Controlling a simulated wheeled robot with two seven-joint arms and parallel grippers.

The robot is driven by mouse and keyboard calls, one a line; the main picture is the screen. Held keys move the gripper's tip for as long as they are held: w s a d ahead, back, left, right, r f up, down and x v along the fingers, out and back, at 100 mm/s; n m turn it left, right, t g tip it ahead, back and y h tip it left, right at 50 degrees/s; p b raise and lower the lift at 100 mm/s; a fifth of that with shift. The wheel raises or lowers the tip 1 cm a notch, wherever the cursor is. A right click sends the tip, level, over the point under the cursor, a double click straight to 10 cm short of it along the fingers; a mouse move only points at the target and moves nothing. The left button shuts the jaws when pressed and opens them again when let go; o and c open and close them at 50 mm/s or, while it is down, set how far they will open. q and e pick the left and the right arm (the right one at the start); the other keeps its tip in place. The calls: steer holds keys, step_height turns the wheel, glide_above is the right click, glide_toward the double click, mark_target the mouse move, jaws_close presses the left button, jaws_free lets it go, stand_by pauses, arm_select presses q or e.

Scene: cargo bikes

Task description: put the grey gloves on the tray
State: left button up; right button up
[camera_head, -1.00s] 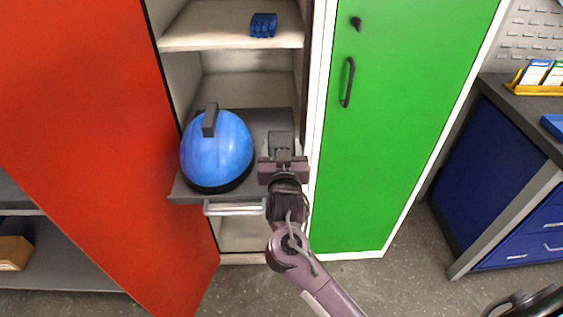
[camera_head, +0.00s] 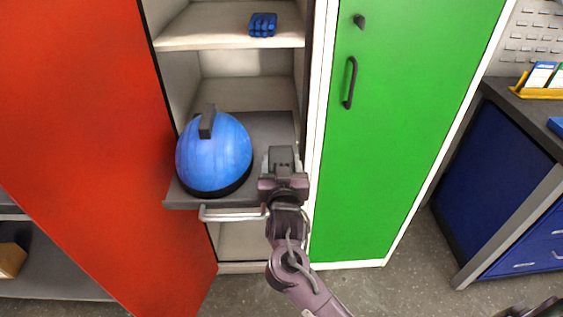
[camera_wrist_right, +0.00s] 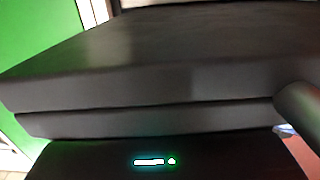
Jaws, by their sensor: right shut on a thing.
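The dark grey tray (camera_head: 265,128) is pulled out of the open locker, with a silver handle along its front edge. A blue domed thing with a dark base and grey top strip (camera_head: 213,155) stands on its left part. My right gripper (camera_head: 282,163) is over the tray's right front part, shut on a dark grey thing (camera_head: 281,155) that I take for the grey gloves. Its outline merges with the gripper, and I cannot tell whether it touches the tray. The right wrist view is mostly filled by close dark grey surfaces.
Blue gloves (camera_head: 263,25) lie on the upper shelf (camera_head: 215,28). The open red door (camera_head: 85,130) stands at the left, the closed green door (camera_head: 405,130) at the right. A blue drawer cabinet (camera_head: 495,180) is at far right. Bare tray shows behind the gripper.

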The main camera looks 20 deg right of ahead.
arm_select(q)
steer(key=shift+w, duration=0.1)
arm_select(e)
steer(key=shift+f, duration=0.1)
steer(key=o, duration=1)
arm_select(q)
steer(key=shift+w+r, duration=0.1)
steer(key=shift+w, duration=0.1)
arm_select(e)
steer(key=shift+r, duration=0.7)
steer(key=v, duration=0.3)
steer(key=shift+f, duration=0.15)
arm_select(q)
steer(key=shift+s, duration=0.4)
arm_select(e)
steer(key=v, duration=0.9)
